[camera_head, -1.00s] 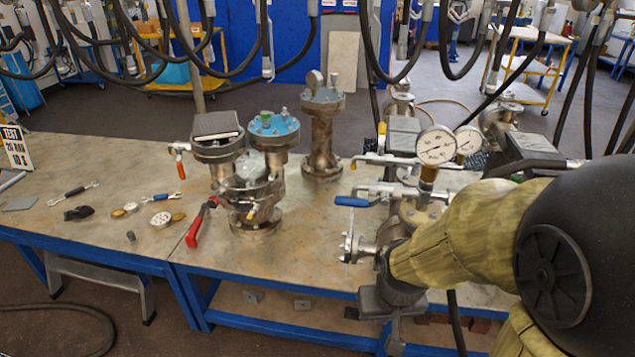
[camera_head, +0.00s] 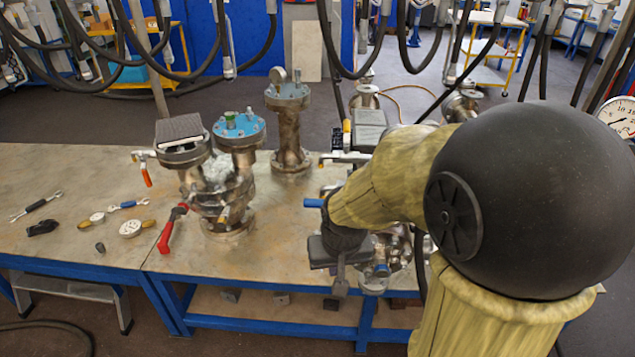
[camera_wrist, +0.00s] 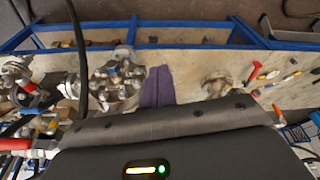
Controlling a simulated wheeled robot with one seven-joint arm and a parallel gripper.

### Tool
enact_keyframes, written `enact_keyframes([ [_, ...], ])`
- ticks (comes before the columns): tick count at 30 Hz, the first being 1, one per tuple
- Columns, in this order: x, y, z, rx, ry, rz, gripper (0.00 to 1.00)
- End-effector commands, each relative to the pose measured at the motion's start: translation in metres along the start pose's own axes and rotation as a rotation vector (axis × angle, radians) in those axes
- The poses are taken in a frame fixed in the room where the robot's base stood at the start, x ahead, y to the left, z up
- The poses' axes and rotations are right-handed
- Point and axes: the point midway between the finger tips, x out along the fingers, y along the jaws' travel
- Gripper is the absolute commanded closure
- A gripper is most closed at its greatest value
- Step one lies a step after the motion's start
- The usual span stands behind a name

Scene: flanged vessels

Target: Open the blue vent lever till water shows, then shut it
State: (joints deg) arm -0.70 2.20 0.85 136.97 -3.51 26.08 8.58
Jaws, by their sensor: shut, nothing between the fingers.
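The blue vent lever (camera_head: 313,203) shows as a short blue handle on the metal pipework at the bench's right part. The rest of it is hidden behind my arm. My gripper (camera_head: 340,284) points down in front of that pipework, below and slightly right of the blue handle, apart from it as far as I can tell. In the wrist view my gripper (camera_wrist: 158,75) has its two dark purplish fingers together with nothing between them. I cannot make out the blue lever clearly in the wrist view. No water is visible.
A flanged vessel (camera_head: 222,190) with a red lever (camera_head: 171,228) stands left of my gripper, and a taller flanged post (camera_head: 290,130) behind it. Small tools lie on the bench's left. A round gauge (camera_head: 621,115) shows at the far right. Hoses hang overhead.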

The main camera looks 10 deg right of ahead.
Motion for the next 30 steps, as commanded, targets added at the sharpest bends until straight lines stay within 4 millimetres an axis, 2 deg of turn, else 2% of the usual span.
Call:
enact_keyframes([
  [1, -0.032, -0.004, -0.027, 0.018, 0.016, 0.006, 1.0],
  [6, -0.098, -0.012, -0.097, 0.111, 0.056, 0.036, 1.0],
  [9, -0.131, -0.016, -0.131, 0.164, 0.081, 0.053, 1.0],
  [12, -0.153, -0.019, -0.152, 0.205, 0.1, 0.066, 1.0],
  [16, -0.162, -0.02, -0.163, 0.23, 0.11, 0.074, 1.0],
  [26, -0.159, -0.019, -0.162, 0.232, 0.11, 0.074, 1.0],
  [30, -0.152, -0.019, -0.163, 0.231, 0.107, 0.075, 1.0],
])
